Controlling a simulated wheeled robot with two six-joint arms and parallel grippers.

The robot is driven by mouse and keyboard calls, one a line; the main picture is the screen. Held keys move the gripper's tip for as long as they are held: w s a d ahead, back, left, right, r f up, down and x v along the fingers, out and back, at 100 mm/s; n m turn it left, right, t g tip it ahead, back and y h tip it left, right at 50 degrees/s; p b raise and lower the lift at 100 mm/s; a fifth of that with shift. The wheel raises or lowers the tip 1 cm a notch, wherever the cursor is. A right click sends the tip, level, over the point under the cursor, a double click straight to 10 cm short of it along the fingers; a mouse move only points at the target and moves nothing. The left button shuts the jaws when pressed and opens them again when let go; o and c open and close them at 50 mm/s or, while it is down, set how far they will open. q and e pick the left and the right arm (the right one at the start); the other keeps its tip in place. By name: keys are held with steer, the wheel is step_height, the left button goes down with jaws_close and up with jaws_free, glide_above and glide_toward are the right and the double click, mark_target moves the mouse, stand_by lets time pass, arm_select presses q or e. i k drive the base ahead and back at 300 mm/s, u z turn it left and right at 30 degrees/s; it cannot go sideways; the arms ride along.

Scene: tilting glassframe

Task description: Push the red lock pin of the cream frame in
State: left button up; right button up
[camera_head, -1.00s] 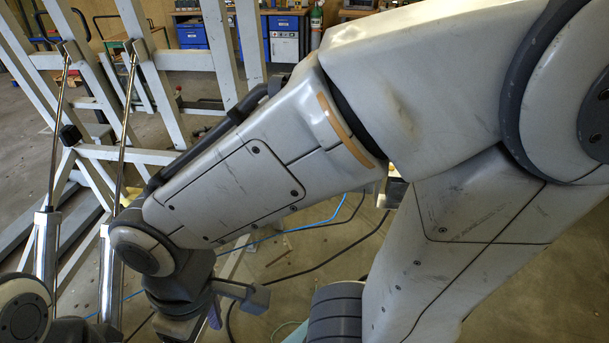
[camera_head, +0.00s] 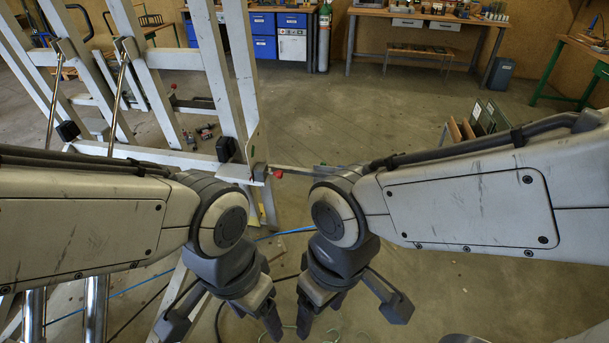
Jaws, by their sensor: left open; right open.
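The cream frame (camera_head: 232,85) stands at the left, built of pale beams. A small red knob, which looks like the lock pin (camera_head: 278,174), sticks out to the right of a block at the frame's lower right corner. My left gripper (camera_head: 266,316) is below the pin and slightly left of it, pointing down, open and empty. My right gripper (camera_head: 320,314) is just right of the left one, below and right of the pin, also pointing down, open and empty. Neither touches the pin. How far in the pin sits cannot be told.
Pale struts and shiny cylinders (camera_head: 97,308) stand at the lower left. A blue hose (camera_head: 160,277) and dark cables lie on the floor. A workbench (camera_head: 430,18) and blue drawers (camera_head: 263,22) stand at the back. A small rack (camera_head: 488,118) stands at right. The middle floor is clear.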

mark_target(279, 174)
steer(key=k, duration=0.45)
steer(key=z, duration=0.75)
steer(key=i, duration=1.25)
